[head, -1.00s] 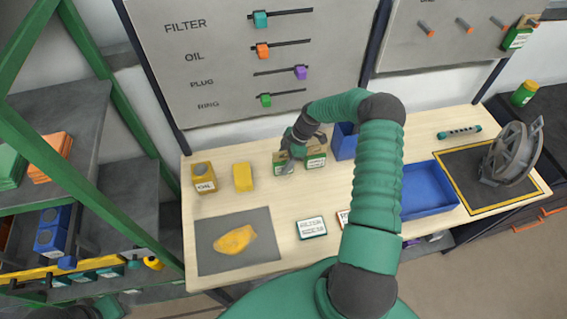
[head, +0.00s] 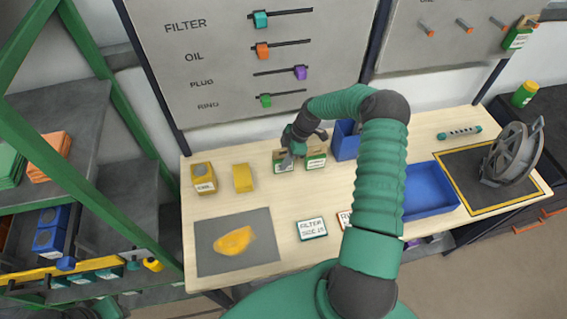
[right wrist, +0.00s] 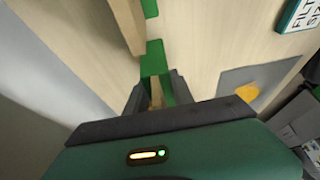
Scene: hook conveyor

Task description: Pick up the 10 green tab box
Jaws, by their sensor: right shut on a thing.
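Two small green boxes with tan tops and white labels stand side by side at the back of the table in the head view, the left green box (head: 279,168) and the right green box (head: 316,163). My right gripper (head: 293,151) is at the top of the left box, which it partly hides. In the right wrist view the fingers (right wrist: 157,94) are shut on a green and tan part of the left box. The other green box (right wrist: 153,58) is just ahead of the fingers. I cannot read the labels. My left gripper is not in view.
A blue bin (head: 345,142) is close on the right, a blue tray (head: 428,190) farther right. A grey mat (head: 213,232) bears a yellow cloth-like thing.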

